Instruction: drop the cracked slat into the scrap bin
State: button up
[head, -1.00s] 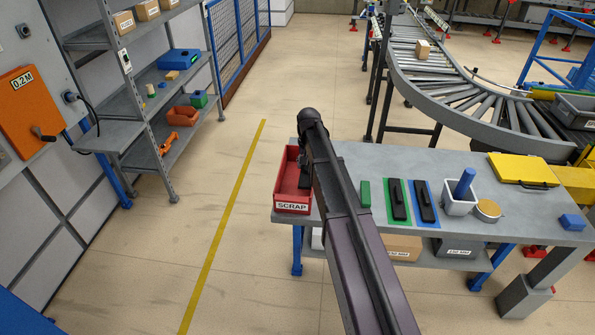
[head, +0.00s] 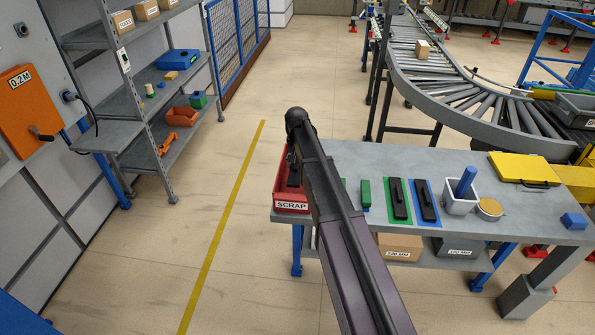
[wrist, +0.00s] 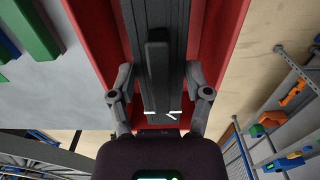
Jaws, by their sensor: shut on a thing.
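The cracked slat (wrist: 157,95) is a long dark bar with a raised grip and white crack marks near its close end. My gripper (wrist: 159,75) is shut on it, with one finger on each side. The slat is over the red scrap bin (wrist: 217,60), between its side walls in the wrist view; how high it is above the bin floor I cannot tell. In the head view the bin (head: 292,207), labelled SCRAP, stands at the left end of the table. My arm hides part of the bin, and the slat is not clear there.
The grey table (head: 372,158) holds green blocks, dark slats on a green mat (head: 399,221) and a blue mat (head: 428,220), a white cup (head: 459,208) and a yellow case (head: 520,167). A curved roller conveyor stands behind. Open floor lies left of the bin.

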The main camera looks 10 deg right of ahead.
aim_at(297, 161)
jog(key=shift+f+b, duration=0.85)
jog(key=shift+f, duration=0.4)
jog(key=shift+f+b, duration=0.6)
jog(key=o, duration=1.3)
jog(key=shift+r, duration=0.15)
notch_tip(297, 161, up, 13)
jog(key=p, duration=1.3)
